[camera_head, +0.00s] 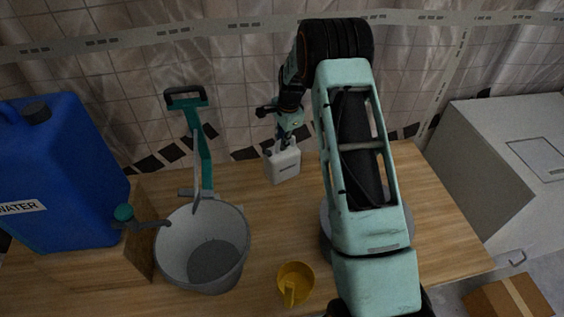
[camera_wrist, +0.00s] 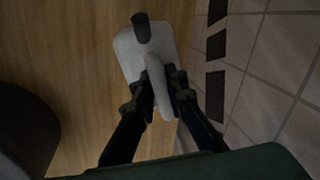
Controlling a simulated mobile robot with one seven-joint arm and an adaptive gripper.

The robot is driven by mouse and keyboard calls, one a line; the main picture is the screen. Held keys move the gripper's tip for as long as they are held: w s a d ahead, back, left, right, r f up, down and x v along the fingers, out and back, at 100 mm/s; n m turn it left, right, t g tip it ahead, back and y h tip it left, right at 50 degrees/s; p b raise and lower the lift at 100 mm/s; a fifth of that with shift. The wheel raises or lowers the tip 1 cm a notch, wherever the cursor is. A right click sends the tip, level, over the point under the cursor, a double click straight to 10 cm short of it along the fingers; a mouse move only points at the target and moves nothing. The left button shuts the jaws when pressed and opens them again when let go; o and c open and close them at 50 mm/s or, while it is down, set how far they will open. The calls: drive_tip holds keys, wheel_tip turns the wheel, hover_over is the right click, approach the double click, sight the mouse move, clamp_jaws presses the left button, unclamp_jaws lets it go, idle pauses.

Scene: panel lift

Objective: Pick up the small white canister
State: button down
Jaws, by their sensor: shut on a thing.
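The small white canister (camera_head: 285,167) is at the back of the wooden table in the head view, near the tiled wall. It looks upright. In the wrist view the canister (camera_wrist: 128,48) shows from above, with a dark cap (camera_wrist: 141,27) and a pale handle ridge. My gripper (camera_head: 284,141) is above it in the head view. In the wrist view my gripper (camera_wrist: 158,92) has its two dark fingers on either side of the handle, shut on it. I cannot tell whether the canister's base touches the table.
A large grey bucket (camera_head: 226,221) stands left of the canister, with a teal-handled tool (camera_head: 204,150) behind it. A blue water container (camera_head: 62,170) with a tap is at the left. A yellow mug (camera_head: 296,277) is at the front. Bare wooden table (camera_head: 262,225) lies between.

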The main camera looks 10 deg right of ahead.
drive_tip(key=shift+w+r, duration=0.1)
drive_tip(key=shift+r, duration=0.15)
drive_tip(key=shift+r, duration=0.2)
wheel_tip(320, 180, up, 3)
drive_tip(key=shift+f, duration=0.15)
drive_tip(key=s+a+r+b, duration=0.1)
drive_tip(key=s+r, duration=0.3)
drive_tip(key=s, duration=0.3)
drive_tip(key=s+a+r+b, duration=0.1)
drive_tip(key=s+r+b, duration=0.1)
drive_tip(key=s+r, duration=0.3)
drive_tip(key=shift+s+r, duration=0.3)
drive_tip(key=shift+s, duration=0.7)
drive_tip(key=shift+a, duration=0.1)
